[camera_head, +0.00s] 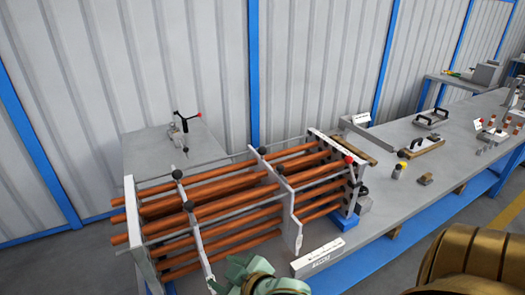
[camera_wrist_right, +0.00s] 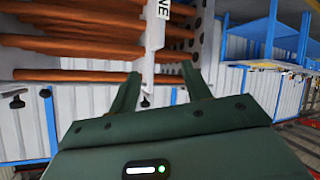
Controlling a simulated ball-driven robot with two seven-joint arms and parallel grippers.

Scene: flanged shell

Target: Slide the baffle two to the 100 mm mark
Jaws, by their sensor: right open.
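Two pale baffle plates cross a bundle of copper-coloured tubes (camera_head: 230,205) in the head view: a left baffle (camera_head: 197,240) and a right baffle (camera_head: 289,205). I cannot tell which is baffle two. My right gripper (camera_head: 247,272) is low in front of the bundle, between the plates in the picture. In the wrist view the open right gripper (camera_wrist_right: 163,76) has the lower edge of a white plate (camera_wrist_right: 149,62) between its fingers, with gaps visible. The plate's label ends in "NE". No 100 mm mark is readable. My left gripper is not in view.
An end plate (camera_head: 137,235) stands at the left of the bundle and a perforated one (camera_head: 340,172) at the right. Thin rods with black knobs run along it. A labelled white block (camera_head: 318,257) lies at the bench front. Tools occupy the bench (camera_head: 400,205) to the right.

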